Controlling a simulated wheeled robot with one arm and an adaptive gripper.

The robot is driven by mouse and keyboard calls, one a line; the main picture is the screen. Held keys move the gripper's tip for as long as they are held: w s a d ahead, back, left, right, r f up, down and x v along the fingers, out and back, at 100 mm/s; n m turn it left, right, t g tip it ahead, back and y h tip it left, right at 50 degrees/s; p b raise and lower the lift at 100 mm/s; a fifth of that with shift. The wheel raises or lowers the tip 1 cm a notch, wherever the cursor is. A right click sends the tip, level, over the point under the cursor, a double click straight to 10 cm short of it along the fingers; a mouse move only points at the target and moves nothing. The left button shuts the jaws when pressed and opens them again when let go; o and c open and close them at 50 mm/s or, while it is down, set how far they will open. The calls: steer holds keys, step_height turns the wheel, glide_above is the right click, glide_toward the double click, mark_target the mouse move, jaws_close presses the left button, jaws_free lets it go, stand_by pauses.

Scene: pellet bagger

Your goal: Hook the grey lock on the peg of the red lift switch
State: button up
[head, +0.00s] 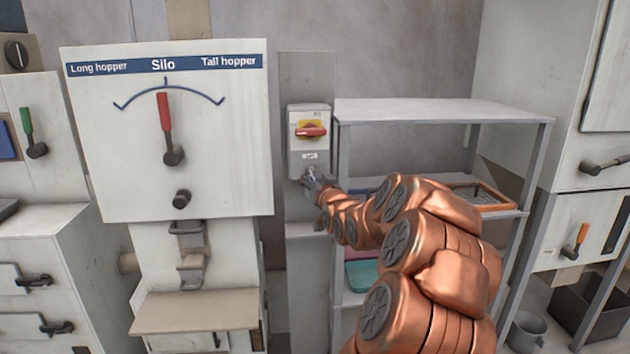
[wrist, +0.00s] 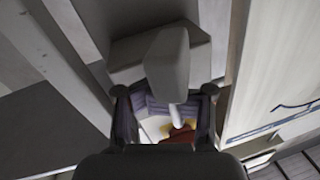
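The red lift switch (head: 311,131) is a red handle on a yellow plate, on a white box on a grey post. In the wrist view its red handle (wrist: 181,136) shows low between my fingers. My gripper (head: 312,179) is at the lower front of this box. In the wrist view my gripper (wrist: 165,104) has its pads against both sides of the grey lock (wrist: 166,65), a tapered grey block. A pale, thin piece (wrist: 177,116) lies between lock and switch; I cannot tell whether it is shackle or peg, nor whether the lock is hooked.
The Silo panel (head: 170,190) with its red-tipped lever stands close left of the switch post. A grey shelf rack (head: 440,111) with trays stands close right, behind my arm. White cabinets (head: 555,150) stand at the far right.

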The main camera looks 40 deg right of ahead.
steer(key=o, duration=0.5)
steer(key=shift+d+r, duration=0.1)
steer(key=shift+r, duration=0.3)
steer(key=shift+o, duration=0.9)
steer(key=shift+s+d, duration=0.1)
steer(key=shift+d, duration=0.05)
steer(key=shift+o, duration=1)
steer(key=v, duration=1.2)
steer(key=shift+f, duration=0.4)
